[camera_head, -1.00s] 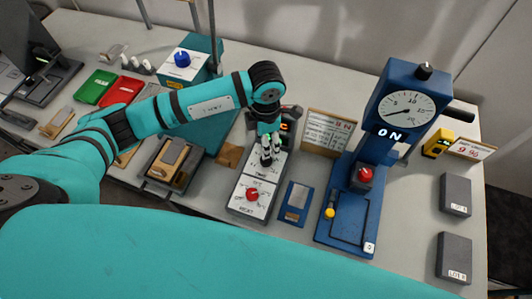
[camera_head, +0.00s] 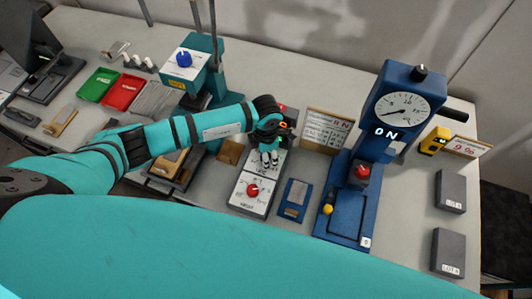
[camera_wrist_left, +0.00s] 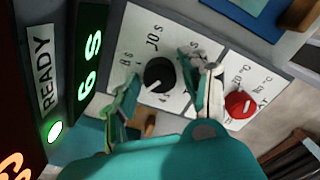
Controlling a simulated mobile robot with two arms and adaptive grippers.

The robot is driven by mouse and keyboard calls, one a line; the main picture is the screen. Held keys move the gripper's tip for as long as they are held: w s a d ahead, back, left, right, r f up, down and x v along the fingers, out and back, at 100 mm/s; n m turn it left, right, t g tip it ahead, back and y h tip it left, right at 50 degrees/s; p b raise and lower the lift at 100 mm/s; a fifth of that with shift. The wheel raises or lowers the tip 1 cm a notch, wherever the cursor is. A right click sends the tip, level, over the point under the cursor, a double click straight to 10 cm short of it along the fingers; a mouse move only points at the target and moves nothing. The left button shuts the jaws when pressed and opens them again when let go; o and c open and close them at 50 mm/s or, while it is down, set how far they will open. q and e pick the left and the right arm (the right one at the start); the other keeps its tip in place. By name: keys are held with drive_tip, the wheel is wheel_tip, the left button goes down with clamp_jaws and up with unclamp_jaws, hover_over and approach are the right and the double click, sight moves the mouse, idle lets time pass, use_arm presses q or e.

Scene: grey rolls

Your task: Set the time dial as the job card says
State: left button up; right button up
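The black time dial (camera_wrist_left: 159,75) sits on a white panel with time marks such as 8 S and 10 S printed around it. In the head view my left gripper (camera_head: 268,160) hides it at the upper part of the control box (camera_head: 247,207). In the left wrist view the fingers of my left gripper (camera_wrist_left: 162,92) are apart, one on each side of the dial; I cannot tell whether they touch it. A printed card (camera_head: 326,130) stands behind the box; its small text is not legible to me. My right gripper is not in view.
A red heat dial (camera_head: 253,190) is close beside the gripper. A blue press with a gauge (camera_head: 403,108) stands to the right. A blue plate (camera_head: 293,198) lies between box and press.

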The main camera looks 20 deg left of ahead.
use_arm(q)
drive_tip(key=c, duration=0.8)
drive_tip(key=shift+w+f+m+b, duration=0.15)
drive_tip(key=shift+m+b, duration=0.45)
drive_tip(key=shift+b, duration=0.3)
drive_tip(key=shift+c, duration=0.2)
drive_tip(key=m+b, duration=0.9)
drive_tip(key=b, duration=0.2)
drive_tip(key=shift+f+b, duration=0.1)
drive_tip(key=shift+b, duration=0.3)
drive_tip(key=shift+r+m+b, duration=0.25)
drive_tip(key=shift+m+b, duration=0.65)
drive_tip(key=shift+b, duration=0.2)
drive_tip(key=o, duration=1.1)
drive_tip(key=shift+o, duration=0.2)
wheel_tip(320, 180, up, 12)
drive_tip(key=shift+s, duration=0.25)
